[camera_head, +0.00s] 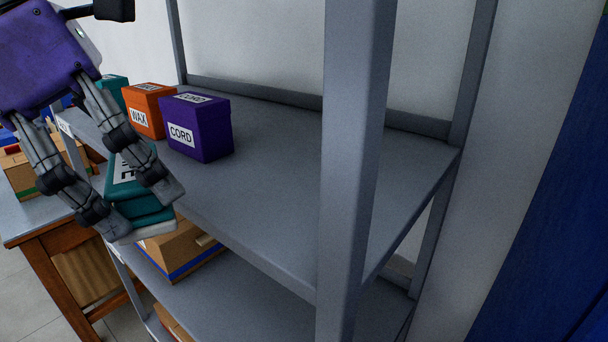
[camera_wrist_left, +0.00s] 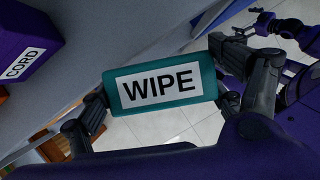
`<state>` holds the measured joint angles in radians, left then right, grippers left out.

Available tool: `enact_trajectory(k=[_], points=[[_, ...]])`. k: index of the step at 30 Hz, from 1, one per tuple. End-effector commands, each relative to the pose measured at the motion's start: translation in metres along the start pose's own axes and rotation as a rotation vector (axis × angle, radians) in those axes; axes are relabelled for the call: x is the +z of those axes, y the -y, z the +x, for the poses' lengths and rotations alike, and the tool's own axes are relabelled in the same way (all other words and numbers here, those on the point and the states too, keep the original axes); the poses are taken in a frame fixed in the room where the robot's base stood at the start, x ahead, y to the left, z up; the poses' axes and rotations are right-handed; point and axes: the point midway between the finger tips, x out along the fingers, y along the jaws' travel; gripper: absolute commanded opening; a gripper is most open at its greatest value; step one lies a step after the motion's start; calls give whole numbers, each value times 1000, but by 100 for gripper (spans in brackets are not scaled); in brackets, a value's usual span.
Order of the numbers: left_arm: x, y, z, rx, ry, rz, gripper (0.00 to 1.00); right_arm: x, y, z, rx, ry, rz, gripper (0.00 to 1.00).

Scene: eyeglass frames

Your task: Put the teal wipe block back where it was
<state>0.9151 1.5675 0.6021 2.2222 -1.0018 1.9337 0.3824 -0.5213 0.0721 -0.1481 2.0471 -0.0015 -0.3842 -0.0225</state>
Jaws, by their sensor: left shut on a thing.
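The teal wipe block (camera_head: 124,172) is held between the fingers of my left gripper (camera_head: 142,212), in the air in front of the shelf's left front edge. In the left wrist view the block (camera_wrist_left: 160,88) shows its white WIPE label face-on, with a finger at each end. The fingers hide part of it in the head view. What seems to be my right gripper (camera_wrist_left: 288,38) shows small at the upper right of the left wrist view; its jaws are unclear.
On the grey upper shelf (camera_head: 270,190) stand a purple CORD box (camera_head: 203,128), an orange WAX box (camera_head: 147,108) and another teal box (camera_head: 113,84) behind. The shelf right of the CORD box is clear. A grey post (camera_head: 352,150) rises in front. A cardboard box (camera_head: 180,250) sits below.

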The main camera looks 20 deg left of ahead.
Motion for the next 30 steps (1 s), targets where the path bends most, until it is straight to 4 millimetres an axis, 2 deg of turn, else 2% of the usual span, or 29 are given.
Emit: enact_trajectory(k=[10, 17, 22, 27, 30], points=[[47, 4, 14, 4, 6, 5, 53, -1, -4, -21, 9, 14, 10, 100], [78, 6, 26, 0, 11, 7, 53, -19, -4, -28, 8, -11, 16, 100], [112, 10, 40, -1, 10, 11, 53, -34, -4, -33, 7, -31, 21, 100], [142, 10, 56, 0, 6, 6, 53, -40, -5, -37, 7, -38, 22, 100], [150, 9, 62, 0, 4, 2, 53, -40, -5, -38, 8, -38, 22, 100]])
